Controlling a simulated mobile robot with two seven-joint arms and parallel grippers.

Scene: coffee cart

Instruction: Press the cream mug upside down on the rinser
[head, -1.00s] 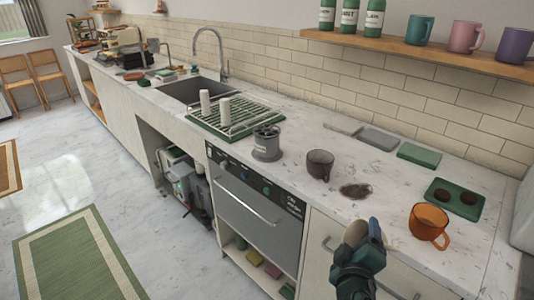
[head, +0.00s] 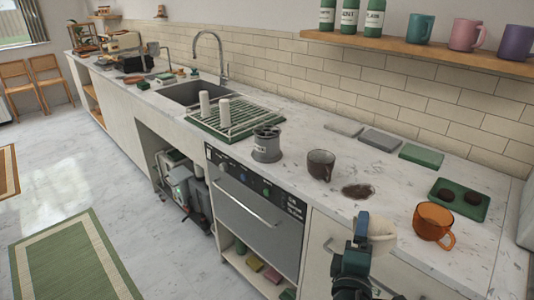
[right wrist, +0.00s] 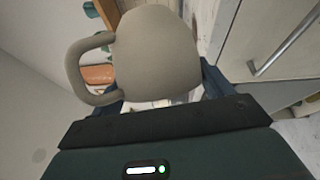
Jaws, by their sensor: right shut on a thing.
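My right gripper (head: 366,236) is shut on the cream mug (head: 383,234), in front of the counter's front edge and below the brown stain. In the right wrist view the cream mug (right wrist: 155,55) fills the upper middle, its handle pointing left. I see its outer wall but not into its mouth. I cannot tell for certain which fixture is the rinser. My left gripper is not in view.
An amber glass mug (head: 433,222) stands right of my gripper, near a green tray (head: 487,211) with two dark discs. A green drying rack (head: 202,123) holds two white upright pieces beside the sink (head: 190,93). A brown stain (head: 358,191) marks the counter.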

